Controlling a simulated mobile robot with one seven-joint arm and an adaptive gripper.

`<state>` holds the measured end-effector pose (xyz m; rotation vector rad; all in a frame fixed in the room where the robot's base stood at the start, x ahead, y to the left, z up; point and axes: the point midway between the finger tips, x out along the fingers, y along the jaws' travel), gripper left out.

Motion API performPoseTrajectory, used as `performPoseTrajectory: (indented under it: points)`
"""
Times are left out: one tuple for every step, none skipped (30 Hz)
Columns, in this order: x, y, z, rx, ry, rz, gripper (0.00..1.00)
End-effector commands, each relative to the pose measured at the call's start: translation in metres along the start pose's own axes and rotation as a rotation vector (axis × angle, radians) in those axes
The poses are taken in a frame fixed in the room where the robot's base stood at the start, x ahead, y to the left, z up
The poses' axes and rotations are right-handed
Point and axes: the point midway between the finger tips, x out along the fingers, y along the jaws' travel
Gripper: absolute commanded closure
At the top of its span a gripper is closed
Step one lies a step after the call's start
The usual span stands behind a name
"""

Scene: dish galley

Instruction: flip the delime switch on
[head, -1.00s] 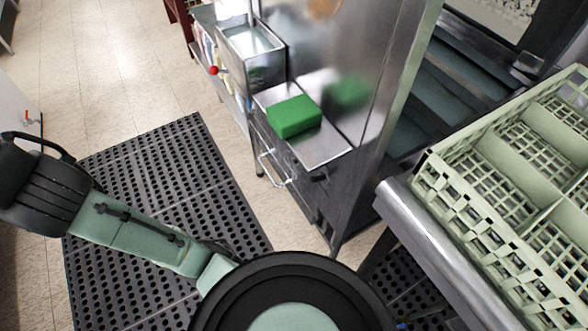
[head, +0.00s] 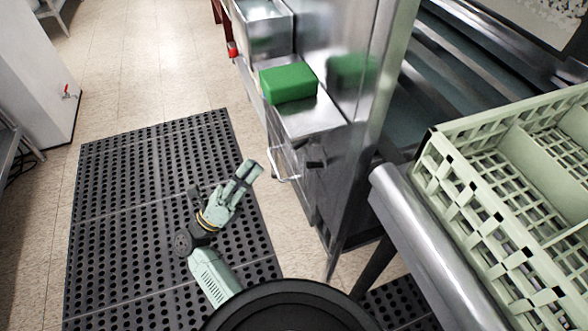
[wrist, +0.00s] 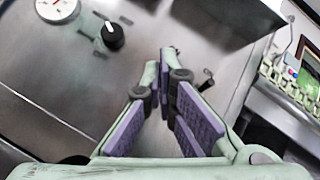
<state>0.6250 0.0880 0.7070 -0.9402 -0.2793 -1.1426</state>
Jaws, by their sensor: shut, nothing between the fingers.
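My gripper (head: 248,172) is shut and empty, its fingers facing the front of the steel machine (head: 313,190). In the wrist view the purple-padded fingers (wrist: 166,58) point at a steel panel. That panel carries a black knob (wrist: 113,36) with a white mark, left of the fingertips, and a round white dial (wrist: 57,10). A small dark lever-like part (wrist: 207,80) shows just right of the fingers. I cannot tell which part is the delime switch, nor read any label. I see no contact between the fingers and the panel.
A green block (head: 288,83) sits on the steel ledge (head: 318,118). A bar handle (head: 284,172) sticks out below it. A pale green dish rack (head: 470,190) stands at right. A perforated black mat (head: 130,215) covers the floor at left, which is open.

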Motion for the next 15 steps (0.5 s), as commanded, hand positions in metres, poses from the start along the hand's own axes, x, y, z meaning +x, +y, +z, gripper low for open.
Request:
performPoseTrajectory:
  points:
    - [-0.009, 0.005, -0.024, -0.02, 0.03, -0.004, 1.0]
    - [-0.012, 0.006, -0.034, -0.028, 0.048, -0.009, 1.0]
    - [-0.015, 0.006, -0.045, -0.036, 0.066, -0.015, 1.0]
    - [-0.018, 0.006, -0.052, -0.041, 0.075, -0.017, 1.0]
    - [-0.019, 0.006, -0.057, -0.045, 0.085, -0.02, 1.0]
    - [-0.021, 0.007, -0.062, -0.049, 0.093, -0.022, 1.0]
    - [-0.022, 0.006, -0.065, -0.05, 0.097, -0.024, 1.0]
    - [-0.022, 0.006, -0.066, -0.052, 0.1, -0.026, 1.0]
    - [-0.022, 0.006, -0.067, -0.052, 0.103, -0.027, 1.0]
    - [-0.022, 0.006, -0.068, -0.052, 0.103, -0.027, 1.0]
    - [-0.022, 0.006, -0.067, -0.052, 0.103, -0.027, 1.0]
    - [-0.022, 0.006, -0.067, -0.052, 0.103, -0.027, 1.0]
    - [-0.022, 0.006, -0.067, -0.052, 0.102, -0.027, 1.0]
    - [-0.022, 0.006, -0.067, -0.052, 0.102, -0.027, 1.0]
    - [-0.022, 0.006, -0.067, -0.052, 0.102, -0.027, 1.0]
